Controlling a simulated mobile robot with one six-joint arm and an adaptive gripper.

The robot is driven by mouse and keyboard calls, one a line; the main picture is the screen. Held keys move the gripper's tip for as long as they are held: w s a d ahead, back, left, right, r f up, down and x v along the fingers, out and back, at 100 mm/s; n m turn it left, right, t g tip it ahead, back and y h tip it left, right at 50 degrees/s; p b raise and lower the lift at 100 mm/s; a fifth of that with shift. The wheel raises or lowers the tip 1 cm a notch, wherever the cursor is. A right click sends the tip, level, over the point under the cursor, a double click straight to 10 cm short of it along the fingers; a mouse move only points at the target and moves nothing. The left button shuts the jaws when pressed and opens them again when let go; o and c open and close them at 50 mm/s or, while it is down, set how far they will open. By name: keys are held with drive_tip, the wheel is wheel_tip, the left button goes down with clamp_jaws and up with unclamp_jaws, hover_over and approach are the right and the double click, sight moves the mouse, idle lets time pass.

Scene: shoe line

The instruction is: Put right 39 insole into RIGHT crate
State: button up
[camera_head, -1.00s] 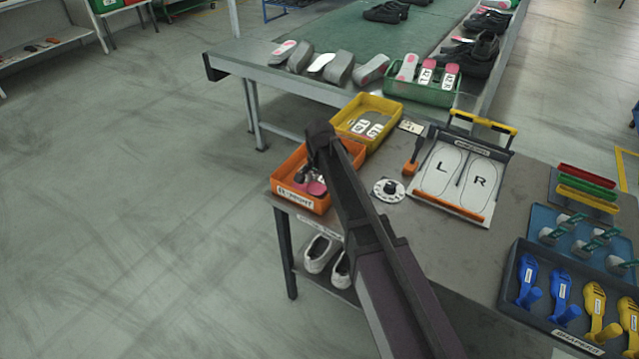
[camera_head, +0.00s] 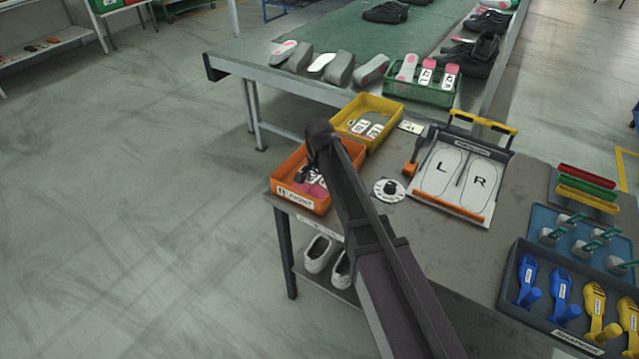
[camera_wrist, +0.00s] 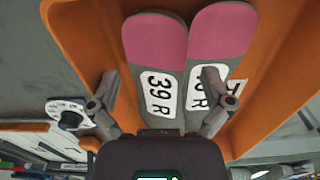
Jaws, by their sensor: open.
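The 39 R insole (camera_wrist: 158,70), grey with a pink end and a white label, lies in an orange crate. Beside it on the right is another pink-and-grey R insole (camera_wrist: 218,45), its label partly covered by a finger. The orange crate (camera_head: 283,186) is on the bench's near left corner; its front label appears to read RIGHT. It also shows in the wrist view (camera_wrist: 75,30). My gripper (camera_wrist: 160,84) is open over the crate, its fingers on either side of the 39 R insole. In the head view my gripper (camera_head: 308,172) partly hides the insoles.
A yellow crate (camera_head: 387,103) with labelled insoles stands behind the orange one. A green crate (camera_head: 394,86) is on the back table.

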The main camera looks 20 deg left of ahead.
wheel_tip(320, 180, up, 13)
drive_tip(key=p, duration=1.2)
drive_tip(key=shift+f+p, duration=0.1)
drive_tip(key=shift+p, duration=0.2)
drive_tip(key=shift+d, duration=0.1)
idle(0.5)
drive_tip(key=s+d+n, duration=0.1)
drive_tip(key=s+d, duration=0.3)
drive_tip(key=d, duration=0.8)
drive_tip(key=s+d+n, duration=0.1)
drive_tip(key=s+d, duration=0.4)
drive_tip(key=d, duration=0.6)
drive_tip(key=s+d+n, duration=0.1)
drive_tip(key=s+d, duration=0.4)
drive_tip(key=d, duration=0.7)
drive_tip(key=shift+d+n, duration=0.3)
drive_tip(key=shift+d, duration=0.05)
